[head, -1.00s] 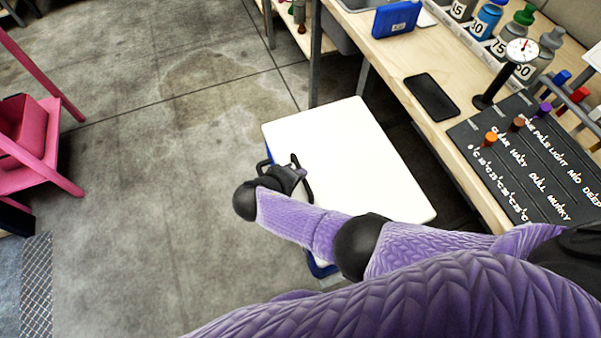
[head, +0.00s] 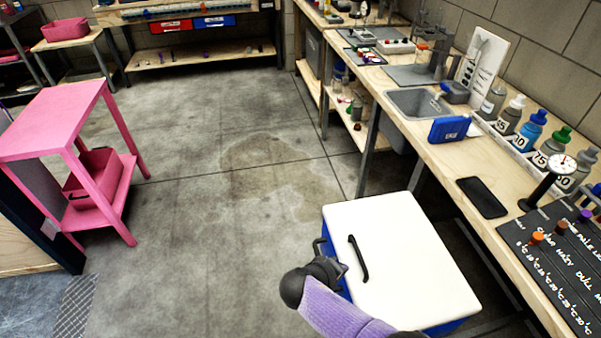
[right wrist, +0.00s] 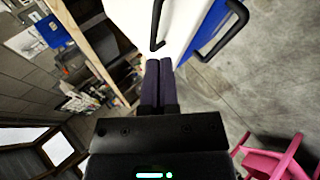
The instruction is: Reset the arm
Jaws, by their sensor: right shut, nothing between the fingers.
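My right gripper (head: 338,268) is at the left edge of a blue cooler box with a white lid (head: 410,255). Its arm comes in from the bottom. In the right wrist view its two dark fingers (right wrist: 159,70) are together with nothing between them. They point toward the lid's black handle (right wrist: 157,25), apart from it as far as I can tell. A second black handle (right wrist: 228,35) is on the box's blue side. My left gripper is not in view.
A wooden bench on the right holds a black phone (head: 482,197), a blue case (head: 449,129), several bottles and a dark chart board (head: 560,255). A pink stand (head: 75,125) is on the left. The concrete floor (head: 230,220) between them is open.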

